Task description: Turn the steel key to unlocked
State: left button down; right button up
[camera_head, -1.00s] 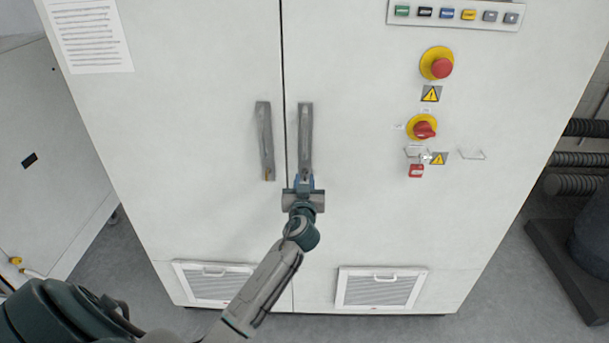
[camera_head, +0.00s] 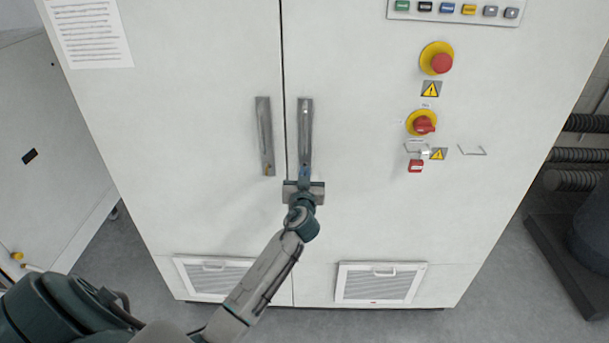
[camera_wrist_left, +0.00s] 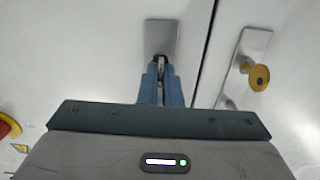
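The white cabinet has two grey steel handle plates side by side at its door seam. The right plate (camera_head: 305,125) has its lower end at my left gripper (camera_head: 304,176). In the left wrist view, the blue fingers of my left gripper (camera_wrist_left: 162,84) are close together on a small grey piece, the steel key (camera_wrist_left: 161,66), in front of that plate. The fingers hide most of the key, so its turn angle cannot be read. The left plate (camera_head: 265,130) carries a brass key (camera_head: 268,169), which shows as a round yellow head (camera_wrist_left: 259,77) in the wrist view. My right gripper is not in view.
Right of the plates are a red emergency button (camera_head: 442,63), a red rotary switch (camera_head: 424,124) and a red padlock (camera_head: 416,166). A button row (camera_head: 456,9) is above. Vent grilles (camera_head: 380,284) are low on the doors. The door face around the plates is clear.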

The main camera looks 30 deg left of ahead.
pick_arm(q)
jog(key=shift+m, duration=0.3)
jog(key=m, duration=1.2)
jog(key=shift+w+d, duration=0.1)
jog(key=shift+d, duration=0.05)
jog(key=m+p, duration=0.1)
jog(key=m, duration=0.3)
jog(key=shift+f+m, duration=0.15)
jog(key=shift+m, duration=0.25)
jog(key=c, duration=1.6)
grip_release()
